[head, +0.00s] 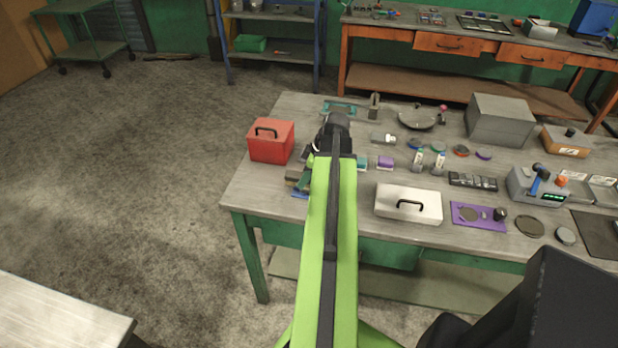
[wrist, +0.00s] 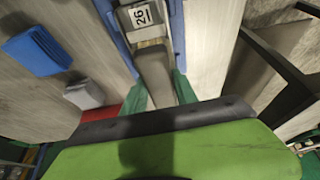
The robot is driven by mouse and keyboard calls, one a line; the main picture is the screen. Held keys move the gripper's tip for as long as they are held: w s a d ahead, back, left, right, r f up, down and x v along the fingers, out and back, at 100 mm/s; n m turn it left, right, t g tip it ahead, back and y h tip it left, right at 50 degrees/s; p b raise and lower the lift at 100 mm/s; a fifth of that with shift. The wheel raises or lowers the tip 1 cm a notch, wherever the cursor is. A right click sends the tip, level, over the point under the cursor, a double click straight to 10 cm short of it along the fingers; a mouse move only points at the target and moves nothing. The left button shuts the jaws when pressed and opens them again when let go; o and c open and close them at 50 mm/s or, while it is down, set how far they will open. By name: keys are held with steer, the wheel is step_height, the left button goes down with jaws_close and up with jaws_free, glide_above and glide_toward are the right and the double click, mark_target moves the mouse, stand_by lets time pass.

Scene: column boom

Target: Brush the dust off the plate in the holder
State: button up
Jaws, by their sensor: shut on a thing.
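My gripper (head: 336,128) is over the left part of the workbench (head: 262,192), right of the red toolbox (head: 270,141). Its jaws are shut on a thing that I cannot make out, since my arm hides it. In the wrist view, a grey piece with a "26" label (wrist: 142,16) lies between blue strips (wrist: 177,35); whether it is held is unclear. A blue block (wrist: 38,50) and a small grey block (wrist: 85,95) are to its left. I cannot tell which things are the plate, its holder or the brush.
A white box (head: 408,203) with a black handle stands right of my arm. A teal frame (head: 340,107) and a small post (head: 374,105) are near the bench's back edge. Small parts, a grey box (head: 500,120) and a meter (head: 540,186) fill the right side.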

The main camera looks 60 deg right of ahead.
steer(key=shift+s+d, duration=0.3)
steer(key=shift+s, duration=0.4)
steer(key=shift+s+d, duration=0.3)
steer(key=shift+s, duration=0.4)
jaws_close()
step_height(320, 180, up, 6)
steer(key=p, duration=0.6)
step_height(320, 180, up, 3)
steer(key=p, duration=0.3)
steer(key=shift+r, duration=0.15)
